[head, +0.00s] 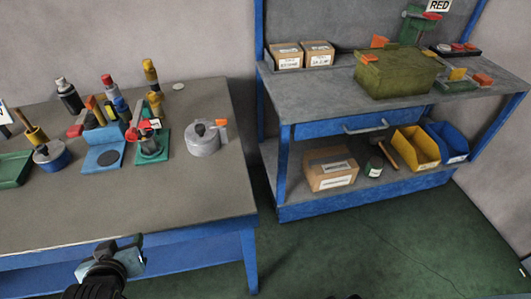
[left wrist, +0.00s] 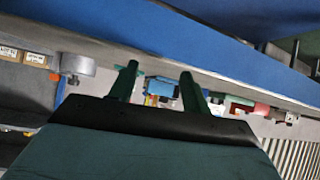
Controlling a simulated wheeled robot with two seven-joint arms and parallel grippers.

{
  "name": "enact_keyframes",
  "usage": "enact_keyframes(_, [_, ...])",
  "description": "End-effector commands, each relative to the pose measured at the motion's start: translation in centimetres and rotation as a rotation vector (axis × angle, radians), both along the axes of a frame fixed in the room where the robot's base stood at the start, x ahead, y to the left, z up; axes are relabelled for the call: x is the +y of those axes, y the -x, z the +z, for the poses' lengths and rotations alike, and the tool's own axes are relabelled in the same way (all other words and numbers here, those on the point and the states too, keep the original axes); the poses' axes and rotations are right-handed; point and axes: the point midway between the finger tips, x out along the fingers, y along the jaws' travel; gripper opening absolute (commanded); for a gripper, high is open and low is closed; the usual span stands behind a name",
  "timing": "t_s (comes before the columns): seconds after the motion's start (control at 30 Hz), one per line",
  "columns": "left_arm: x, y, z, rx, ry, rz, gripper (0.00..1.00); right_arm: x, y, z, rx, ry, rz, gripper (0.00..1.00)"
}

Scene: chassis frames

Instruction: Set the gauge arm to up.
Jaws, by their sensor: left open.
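No part in view is labelled as the gauge arm. A green-based device (head: 151,147) with a dark body, a red part and a white tag stands on the left table; I cannot tell if this is the gauge, or how its arm is set. A green stand with a red part (head: 416,24) is at the back of the right bench. My left gripper (head: 112,258) is at the left table's front edge, low and well apart from both. Its two fingers are spread and empty in the left wrist view (left wrist: 158,86). My right gripper is out of view.
The left table (head: 120,215) has a clear front half. A grey round pot-like item (head: 203,140), a blue device (head: 103,147) and several bottles stand behind it. The right bench (head: 310,90) holds a green box (head: 395,73) and cartons. Green floor lies between them.

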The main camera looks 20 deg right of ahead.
Motion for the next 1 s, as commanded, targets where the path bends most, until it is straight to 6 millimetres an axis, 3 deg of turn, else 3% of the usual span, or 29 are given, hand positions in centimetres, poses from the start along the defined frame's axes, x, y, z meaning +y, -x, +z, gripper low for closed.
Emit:
enact_keyframes(0.03, [-0.2, -1.2, 2.0, -0.060, 0.017, 0.013, 0.48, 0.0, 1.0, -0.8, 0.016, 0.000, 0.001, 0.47])
enact_keyframes(0.27, [-1.0, -5.5, 4.8, -0.268, 0.069, 0.031, 0.48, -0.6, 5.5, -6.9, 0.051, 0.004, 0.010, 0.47])
enact_keyframes(0.5, [-2.7, -9.7, 9.1, -0.510, 0.144, 0.007, 0.48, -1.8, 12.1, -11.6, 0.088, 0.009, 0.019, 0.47])
enact_keyframes(0.7, [-3.6, -11.1, 11.2, -0.613, 0.180, -0.019, 0.48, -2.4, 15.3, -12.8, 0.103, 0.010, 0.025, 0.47])
enact_keyframes(0.87, [-3.8, -12.0, 11.6, -0.635, 0.186, -0.026, 0.48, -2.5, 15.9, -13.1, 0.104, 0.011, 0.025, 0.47])
enact_keyframes(1.0, [-3.9, -13.9, 11.6, -0.635, 0.186, -0.026, 0.48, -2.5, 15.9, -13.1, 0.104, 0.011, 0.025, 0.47])
